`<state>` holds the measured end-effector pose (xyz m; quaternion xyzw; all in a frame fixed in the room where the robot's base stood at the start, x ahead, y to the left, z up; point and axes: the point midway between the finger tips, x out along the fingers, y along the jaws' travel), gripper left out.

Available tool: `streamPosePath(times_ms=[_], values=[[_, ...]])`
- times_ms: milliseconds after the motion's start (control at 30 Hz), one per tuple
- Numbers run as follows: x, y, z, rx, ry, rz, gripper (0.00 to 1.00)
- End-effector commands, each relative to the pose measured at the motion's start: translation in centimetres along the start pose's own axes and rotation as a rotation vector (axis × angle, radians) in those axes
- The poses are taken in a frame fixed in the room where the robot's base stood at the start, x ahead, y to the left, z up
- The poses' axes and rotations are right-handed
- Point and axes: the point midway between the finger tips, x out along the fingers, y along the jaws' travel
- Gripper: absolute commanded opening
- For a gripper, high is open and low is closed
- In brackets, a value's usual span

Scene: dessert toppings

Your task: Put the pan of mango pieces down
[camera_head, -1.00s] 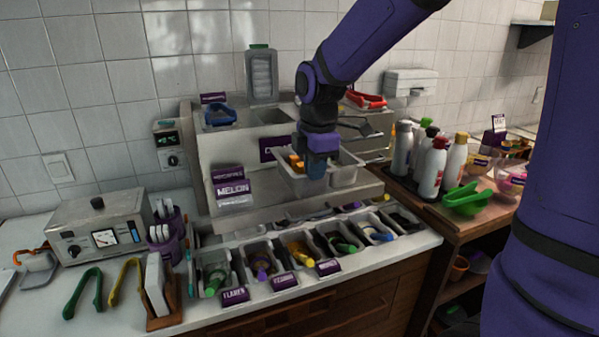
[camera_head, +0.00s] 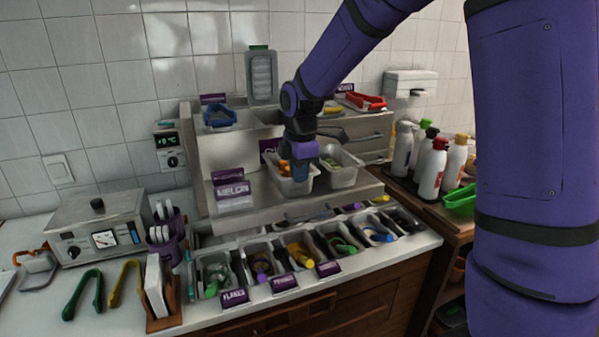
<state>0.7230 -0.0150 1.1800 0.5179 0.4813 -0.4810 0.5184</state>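The pan of mango pieces (camera_head: 291,187) is a pale metal pan with orange pieces (camera_head: 284,168) in it. It is at the middle tier of the stepped stand, left of another pan (camera_head: 343,173). My gripper (camera_head: 301,176) points down over its right part, with the fingers at the pan's wall. The gripper appears shut on that wall; the fingertips are partly hidden. The pan looks level and at or very close to the tier surface; whether its base touches cannot be told.
The stepped stand (camera_head: 232,152) carries a MELON label (camera_head: 233,190) left of the pan, with free tier surface between. Red tongs (camera_head: 365,101) and a blue-handled tool (camera_head: 219,115) lie on top. Several topping bins line the counter front. Bottles (camera_head: 434,168) stand at right.

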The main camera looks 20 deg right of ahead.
Motion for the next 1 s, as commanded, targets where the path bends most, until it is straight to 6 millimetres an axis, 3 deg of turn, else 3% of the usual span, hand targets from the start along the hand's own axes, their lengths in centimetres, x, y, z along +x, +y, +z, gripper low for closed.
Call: streamPosePath(times_ms=[233,367,733,1000], values=[[0.2,0.0,0.0,0.0,0.0,0.001,0.0],[0.2,0.0,0.0,0.001,0.0,0.0,0.28],[-0.4,0.0,0.0,0.001,0.0,0.001,0.28],[-4.9,0.1,0.1,0.002,0.001,0.005,0.28]])
